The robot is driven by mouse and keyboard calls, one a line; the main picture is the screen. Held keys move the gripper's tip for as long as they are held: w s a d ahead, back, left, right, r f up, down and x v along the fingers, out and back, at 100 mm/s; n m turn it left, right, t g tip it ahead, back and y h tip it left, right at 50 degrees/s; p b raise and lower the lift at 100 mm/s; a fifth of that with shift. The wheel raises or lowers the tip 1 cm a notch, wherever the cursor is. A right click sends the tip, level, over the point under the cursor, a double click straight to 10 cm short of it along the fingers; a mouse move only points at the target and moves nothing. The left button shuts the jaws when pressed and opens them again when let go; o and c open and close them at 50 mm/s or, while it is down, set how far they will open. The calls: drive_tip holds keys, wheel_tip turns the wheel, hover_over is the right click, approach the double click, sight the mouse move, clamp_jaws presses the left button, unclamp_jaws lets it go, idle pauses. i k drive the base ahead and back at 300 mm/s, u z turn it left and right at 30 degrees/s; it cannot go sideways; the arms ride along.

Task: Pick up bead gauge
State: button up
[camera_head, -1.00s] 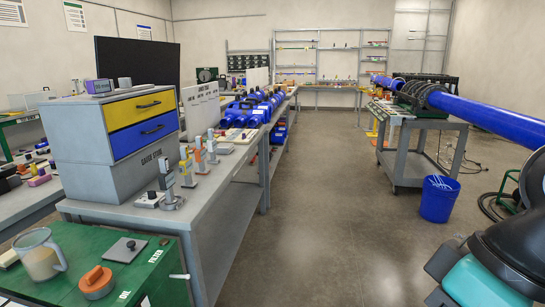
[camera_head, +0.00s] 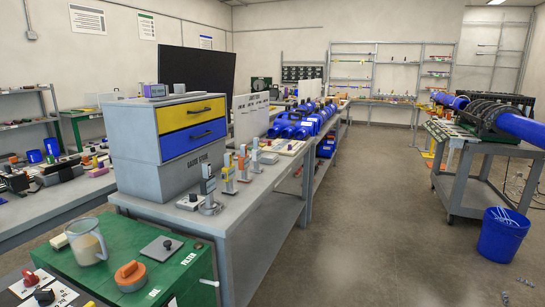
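I cannot tell which item is the bead gauge. Several small upright gauges stand in a row on the grey bench (camera_head: 262,205), in front of a cabinet whose label seems to read "GAUGE STORE" (camera_head: 184,166). The nearest is a grey gauge (camera_head: 208,186) on a round base. Behind it are a yellow-orange gauge (camera_head: 228,174), an orange and white gauge (camera_head: 243,163) and a grey gauge (camera_head: 255,156). A small block with a black knob (camera_head: 193,202) sits beside the nearest one. My gripper is not in view.
A green-topped unit (camera_head: 185,285) in front holds a jug (camera_head: 86,241), an orange cap (camera_head: 131,275) and a knobbed plate (camera_head: 162,249). At right stand a cart (camera_head: 465,190) with a blue pipe (camera_head: 524,129) and a blue bucket (camera_head: 502,236). The floor (camera_head: 370,230) between is mostly clear.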

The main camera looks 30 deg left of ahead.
sight(257, 152)
drive_tip(key=i, duration=1.95)
drive_tip(key=u, duration=0.7)
drive_tip(key=i, duration=1.05)
drive_tip(key=u, duration=1.6)
drive_tip(key=i, duration=0.85)
drive_tip(key=u, duration=0.8)
